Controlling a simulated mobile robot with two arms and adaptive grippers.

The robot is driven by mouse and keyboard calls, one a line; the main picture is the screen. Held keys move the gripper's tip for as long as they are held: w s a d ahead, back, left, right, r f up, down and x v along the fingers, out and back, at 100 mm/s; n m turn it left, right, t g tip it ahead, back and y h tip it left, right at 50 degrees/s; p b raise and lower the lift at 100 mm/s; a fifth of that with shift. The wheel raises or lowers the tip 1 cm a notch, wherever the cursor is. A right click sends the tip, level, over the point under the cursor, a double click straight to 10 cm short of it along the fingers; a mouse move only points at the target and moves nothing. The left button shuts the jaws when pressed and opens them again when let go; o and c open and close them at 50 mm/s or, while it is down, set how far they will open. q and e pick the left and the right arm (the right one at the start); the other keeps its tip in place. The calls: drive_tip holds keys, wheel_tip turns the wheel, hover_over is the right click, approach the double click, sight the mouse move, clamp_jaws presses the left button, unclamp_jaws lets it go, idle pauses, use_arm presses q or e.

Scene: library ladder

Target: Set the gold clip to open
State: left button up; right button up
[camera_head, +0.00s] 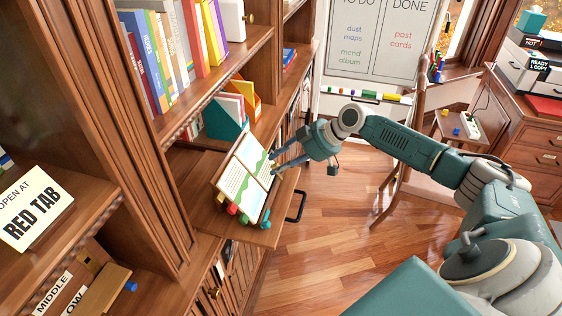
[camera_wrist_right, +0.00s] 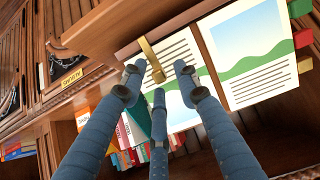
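The gold clip (camera_wrist_right: 152,58) is a narrow gold bar lying over the page edge of an open book, seen in the right wrist view. The book (camera_head: 244,178) leans on a pull-out wooden shelf, with coloured tabs along its lower edge; its pages also show in the wrist view (camera_wrist_right: 245,60). My right gripper (camera_head: 274,168) is at the book's right side. In the wrist view its fingers (camera_wrist_right: 157,80) are spread, with their tips around the near end of the clip; contact cannot be told. The clip is not distinguishable in the head view. My left gripper is not in view.
A card reading "OPEN AT RED TAB" (camera_head: 36,208) stands on the left shelf. Upright books (camera_head: 170,50) fill the upper shelf, with a teal holder (camera_head: 225,122) below. A black handle (camera_head: 297,206) sticks out beside the pull-out shelf.

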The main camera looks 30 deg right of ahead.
drive_tip(key=shift+c, duration=0.5)
clamp_jaws()
